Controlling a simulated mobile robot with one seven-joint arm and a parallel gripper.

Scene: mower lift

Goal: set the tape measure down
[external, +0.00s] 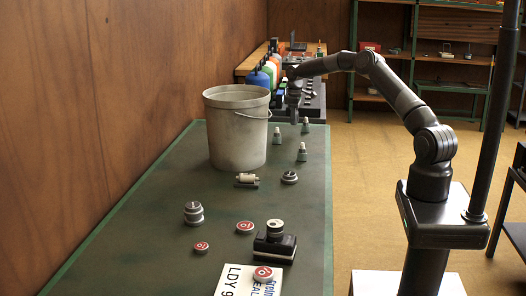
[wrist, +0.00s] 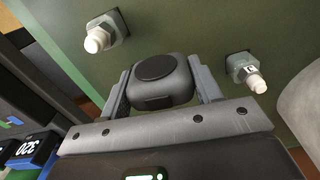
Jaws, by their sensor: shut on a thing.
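My gripper (wrist: 160,78) is shut on the tape measure (wrist: 163,82), a dark grey rounded block with a black round patch, held between the two fingers in the wrist view. In the external view my gripper (external: 294,115) is at the far right part of the green bench (external: 150,215), just right of the bucket. The tape measure is too small there to make out clearly. The bench top also shows beyond the tape measure in the wrist view (wrist: 180,25). I cannot tell whether the tape measure touches it.
A grey bucket (external: 236,140) stands close by; its side shows in the wrist view (wrist: 302,108). Coloured bottles (external: 258,80) and dark blocks (external: 314,100) are behind. Discs and weights (external: 194,212) lie nearer the front.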

